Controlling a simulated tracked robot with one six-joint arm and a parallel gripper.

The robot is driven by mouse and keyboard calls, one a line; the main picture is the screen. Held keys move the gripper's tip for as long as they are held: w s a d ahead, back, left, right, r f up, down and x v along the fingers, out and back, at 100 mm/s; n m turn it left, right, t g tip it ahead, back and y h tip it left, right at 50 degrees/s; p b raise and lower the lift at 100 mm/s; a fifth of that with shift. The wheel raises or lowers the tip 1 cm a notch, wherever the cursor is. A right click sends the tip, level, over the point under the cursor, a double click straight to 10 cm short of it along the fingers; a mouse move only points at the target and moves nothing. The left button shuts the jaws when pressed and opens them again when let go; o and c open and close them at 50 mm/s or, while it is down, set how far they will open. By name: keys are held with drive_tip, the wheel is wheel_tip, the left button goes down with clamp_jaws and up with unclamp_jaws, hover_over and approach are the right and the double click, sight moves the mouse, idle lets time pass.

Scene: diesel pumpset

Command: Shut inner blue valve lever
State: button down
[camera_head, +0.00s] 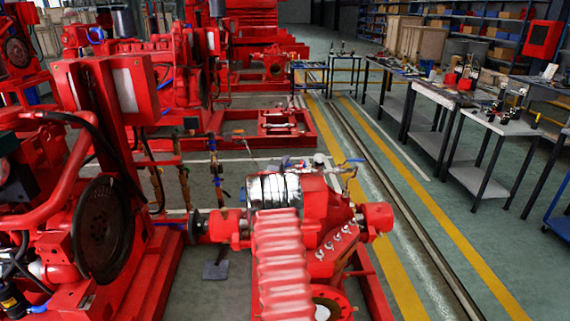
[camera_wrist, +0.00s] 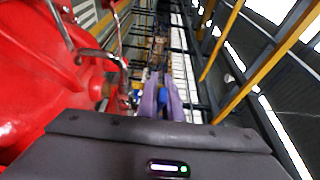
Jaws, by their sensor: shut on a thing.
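In the wrist view, my gripper (camera_wrist: 161,84) shows as two purple fingers close together. A blue piece, which looks like the blue valve lever (camera_wrist: 162,115), shows between them, and the jaws are shut on it. The fingers hide most of it, so its angle cannot be told. In the head view, a small blue lever (camera_head: 352,161) sits on thin metal fittings at the far right end of the red pumpset (camera_head: 335,250). Another blue valve part (camera_head: 217,180) is on a thin vertical pipe to its left.
In the wrist view, a rounded red body (camera_wrist: 40,90) and bent metal pipes (camera_wrist: 110,65) lie close left of the fingers. In the head view, a large red engine (camera_head: 85,180) stands left. Workbenches (camera_head: 490,122) line the right, with clear floor before them.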

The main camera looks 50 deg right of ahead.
drive_tip(key=shift+f, duration=0.25)
idle(0.4)
